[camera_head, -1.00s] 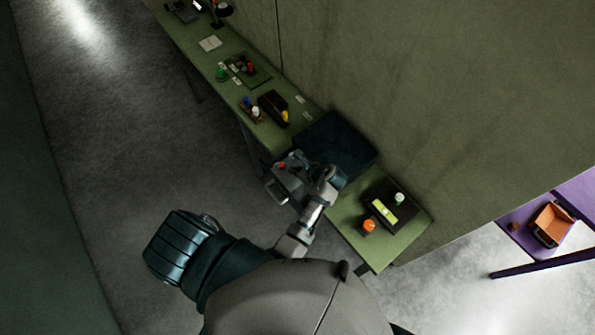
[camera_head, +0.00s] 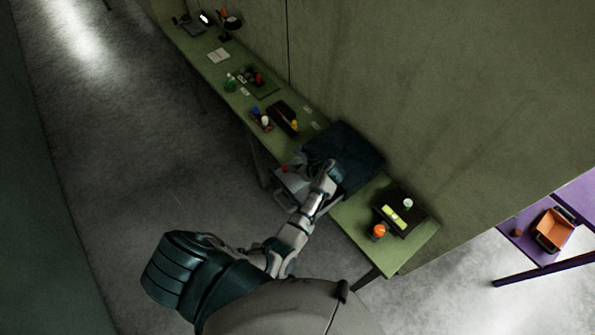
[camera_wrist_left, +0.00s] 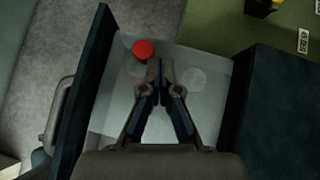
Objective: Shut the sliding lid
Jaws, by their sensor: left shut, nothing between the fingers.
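A dark blue box (camera_head: 345,158) stands on the green table against the wall. A pale grey drawer-like part with a dark front panel (camera_wrist_left: 88,75) and a grey handle (camera_wrist_left: 57,115) sticks out of it toward the aisle. A red-capped item (camera_wrist_left: 144,50) and a pale round item (camera_wrist_left: 193,80) sit within the pale part. My left gripper (camera_wrist_left: 165,68) is shut and empty above this part, between the front panel and the box; its arm partly covers the part in the head view. I cannot make out for certain which part is a sliding lid. My right gripper is not seen.
A black tray (camera_head: 411,232) with a yellow-green item lies at the table's near end, with an orange item (camera_head: 378,232) beside it. A black container (camera_head: 283,117) and small bottles stand beyond the box. The aisle floor (camera_head: 130,150) at left is clear.

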